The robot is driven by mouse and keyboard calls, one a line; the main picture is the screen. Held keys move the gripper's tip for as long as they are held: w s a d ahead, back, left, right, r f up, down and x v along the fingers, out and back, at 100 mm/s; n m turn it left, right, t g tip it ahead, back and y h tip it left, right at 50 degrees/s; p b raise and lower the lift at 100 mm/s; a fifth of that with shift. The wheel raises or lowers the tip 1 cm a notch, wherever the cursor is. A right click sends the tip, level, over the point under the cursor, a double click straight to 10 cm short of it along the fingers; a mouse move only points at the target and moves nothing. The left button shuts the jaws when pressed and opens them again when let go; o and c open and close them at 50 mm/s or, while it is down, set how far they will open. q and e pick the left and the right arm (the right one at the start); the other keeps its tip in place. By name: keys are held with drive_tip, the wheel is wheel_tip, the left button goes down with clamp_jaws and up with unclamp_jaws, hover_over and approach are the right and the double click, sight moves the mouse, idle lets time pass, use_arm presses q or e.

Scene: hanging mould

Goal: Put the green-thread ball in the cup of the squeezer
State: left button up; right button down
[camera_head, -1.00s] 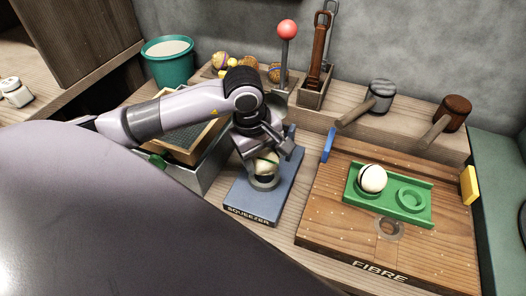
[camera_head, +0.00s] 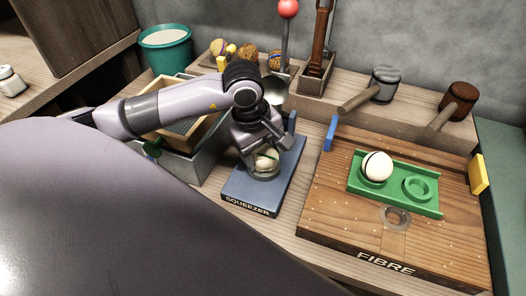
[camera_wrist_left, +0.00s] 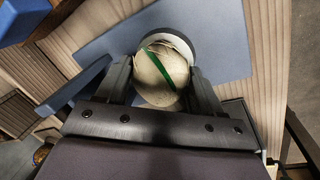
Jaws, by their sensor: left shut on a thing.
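The green-thread ball (camera_wrist_left: 160,78) is cream with a green band. It also shows in the head view (camera_head: 265,159), low over the cup (camera_head: 264,172) of the squeezer. My left gripper (camera_head: 262,153) is shut on the ball, one finger on each side of it in the left wrist view (camera_wrist_left: 165,85). The squeezer (camera_head: 250,197) is a blue-grey plate with its name on the front edge. The cup's pale rim (camera_wrist_left: 178,40) shows behind the ball in the wrist view. I cannot tell whether the ball touches the cup's bottom. My right gripper is not in view.
To the right, a wooden FIBRE board (camera_head: 340,215) bears a green tray (camera_head: 400,201) holding a cream ball with a dark band (camera_head: 377,167). Two mallets (camera_head: 385,83) lie on the back shelf. A red-knobbed lever (camera_head: 288,10) stands behind the squeezer. A teal bucket (camera_head: 166,52) is at back left.

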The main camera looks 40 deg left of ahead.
use_arm(q)
drive_tip(key=o, duration=1.2)
drive_tip(key=shift+r, duration=0.1)
drive_tip(key=r, duration=0.4)
drive_tip(key=s+r, duration=0.1)
drive_tip(key=r, duration=0.1)
drive_tip(key=shift+a+r, duration=0.1)
drive_tip(key=shift+a, duration=0.1)
drive_tip(key=shift+s+r, duration=0.15)
drive_tip(key=shift+r, duration=0.2)
drive_tip(key=shift+s, duration=0.1)
